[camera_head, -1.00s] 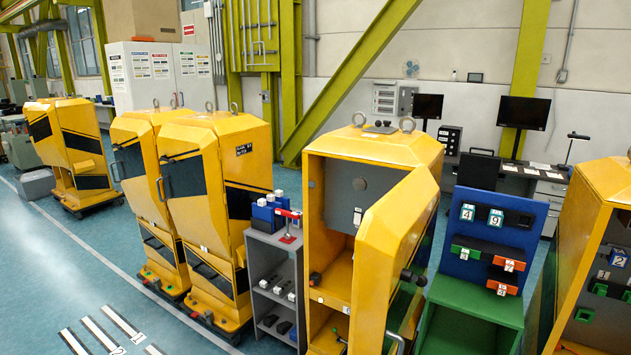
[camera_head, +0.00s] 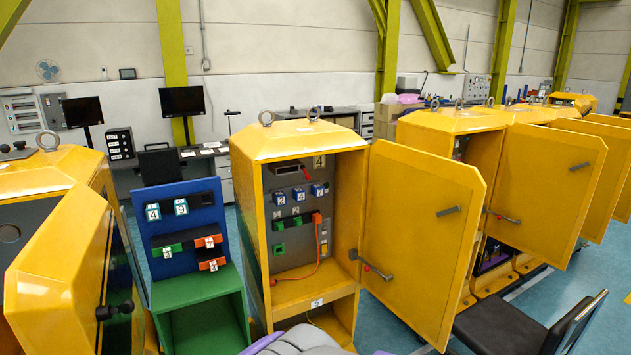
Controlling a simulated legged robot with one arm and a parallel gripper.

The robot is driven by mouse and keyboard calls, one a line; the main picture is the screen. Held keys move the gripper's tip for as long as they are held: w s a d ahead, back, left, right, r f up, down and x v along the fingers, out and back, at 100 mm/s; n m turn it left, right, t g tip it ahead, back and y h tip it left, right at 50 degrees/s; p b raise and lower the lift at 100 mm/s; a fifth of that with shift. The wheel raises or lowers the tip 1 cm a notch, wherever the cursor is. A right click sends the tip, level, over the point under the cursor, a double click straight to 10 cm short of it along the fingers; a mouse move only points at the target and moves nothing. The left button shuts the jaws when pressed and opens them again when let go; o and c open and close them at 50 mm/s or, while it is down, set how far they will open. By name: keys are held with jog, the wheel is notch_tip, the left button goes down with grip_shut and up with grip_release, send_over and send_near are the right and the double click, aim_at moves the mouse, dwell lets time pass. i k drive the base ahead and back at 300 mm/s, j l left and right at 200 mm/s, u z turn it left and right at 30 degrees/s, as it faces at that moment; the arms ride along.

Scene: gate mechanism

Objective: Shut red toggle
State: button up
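A small red lever, likely the red toggle (camera_head: 306,174), shows at the upper part of the grey panel (camera_head: 290,250) inside the open yellow cabinet (camera_head: 300,139) in the middle. It sits beside a dark unit (camera_head: 287,169) and seems to slant; its exact position is too small to tell. Below it are blue number tags, green pieces and an orange plug (camera_head: 317,218) with an orange cable. My gripper is not in view.
The cabinet's door (camera_head: 423,215) stands open to the right, with a handle on its inside. A blue-green stand (camera_head: 187,230) is left of the cabinet. More yellow cabinets stand on both sides. A black chair (camera_head: 520,325) is at the lower right.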

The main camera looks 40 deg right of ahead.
aim_at(308, 176)
jog(key=z, duration=1.35)
